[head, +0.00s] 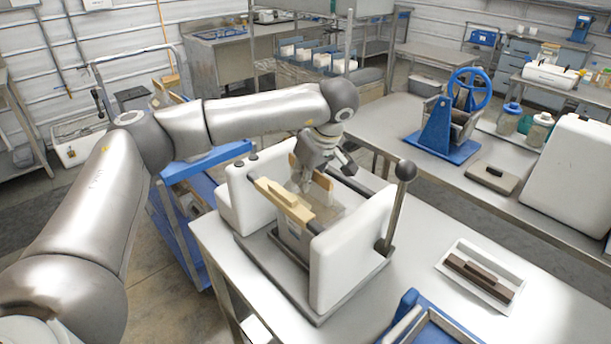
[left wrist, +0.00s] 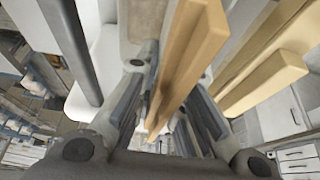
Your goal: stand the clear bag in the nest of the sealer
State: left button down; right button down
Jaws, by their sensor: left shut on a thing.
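The sealer (head: 345,262) stands on the steel table, with two white side blocks on a dark base and a black-knobbed lever. The clear bag (head: 292,238) hangs upright between these blocks, with two wooden bars (head: 284,201) along its top. My left gripper (head: 307,183) comes down from above and is shut on one bar, apparently the far one. In the left wrist view, a bar (left wrist: 185,65) lies between the fingers (left wrist: 158,112) and the other bar (left wrist: 265,75) is to the right. The near block hides the bag's bottom, so I cannot tell whether it touches the nest.
A white tray with dark bars (head: 478,276) lies right of the sealer. A blue-edged frame (head: 405,318) is at the front. A blue press (head: 450,120) and a white machine (head: 572,172) stand on the bench behind. A blue cart (head: 175,225) is at the left.

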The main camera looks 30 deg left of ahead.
pick_arm(q)
jog(key=shift+r, duration=0.15)
jog(key=c, duration=1.5)
grip_release()
jog(key=shift+o, duration=0.2)
jog(key=shift+s+f, duration=0.15)
jog(key=shift+f, duration=0.1)
jog(key=v, duration=1.2)
jog(key=shift+d+r, duration=0.1)
jog(key=shift+r, duration=0.05)
